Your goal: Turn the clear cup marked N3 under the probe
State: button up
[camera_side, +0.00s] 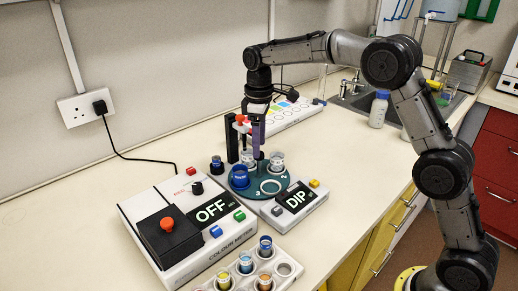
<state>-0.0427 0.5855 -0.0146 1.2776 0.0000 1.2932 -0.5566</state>
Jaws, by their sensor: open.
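A teal turntable (256,194) stands on the bench with numbered places round its rim. A blue cup (239,178) sits at its left. A clear cup (277,161) sits at its back right and another clear cup (248,158) at its back, partly hidden by my fingers. The place at the front is an empty white ring (271,187). The mark N3 cannot be read on any cup. My gripper (259,153) points straight down with its purple fingers over the turntable's middle and is open. A black post (232,142) with a red top part stands behind; the probe tip is hidden.
A colour meter (190,227) reading OFF stands left. A rack (258,268) of coloured cups is in front. A dark blue-capped jar (217,165) stands behind the meter.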

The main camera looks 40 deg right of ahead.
aim_at(259, 167)
jog(key=shift+f, duration=1.2)
grip_shut()
jog(key=shift+r, duration=0.1)
dwell(0.5)
